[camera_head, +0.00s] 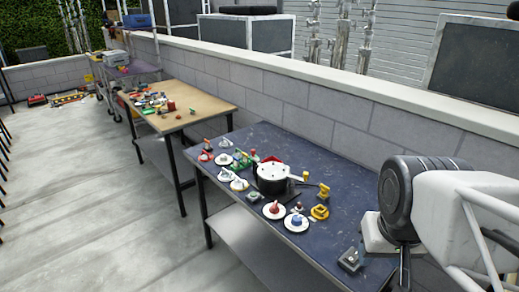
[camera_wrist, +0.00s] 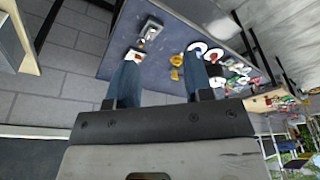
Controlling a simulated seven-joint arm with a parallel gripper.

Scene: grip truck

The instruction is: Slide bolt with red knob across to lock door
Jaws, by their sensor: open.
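My gripper (camera_wrist: 165,68) shows in the wrist view with its two blue-grey fingers spread apart and nothing between them. In the head view my arm hangs over the right end of the dark blue table, and its fingers are too small to make out clearly. A small grey metal fixture (camera_head: 350,260) sits near the front right edge of the table, left of my arm. In the wrist view, what looks like the same fixture (camera_wrist: 150,31) lies beyond the left fingertip, apart from it. I cannot make out for certain which item is the door bolt with the red knob.
A block wall (camera_head: 300,103) runs behind. A wooden table (camera_head: 205,98) stands farther left.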

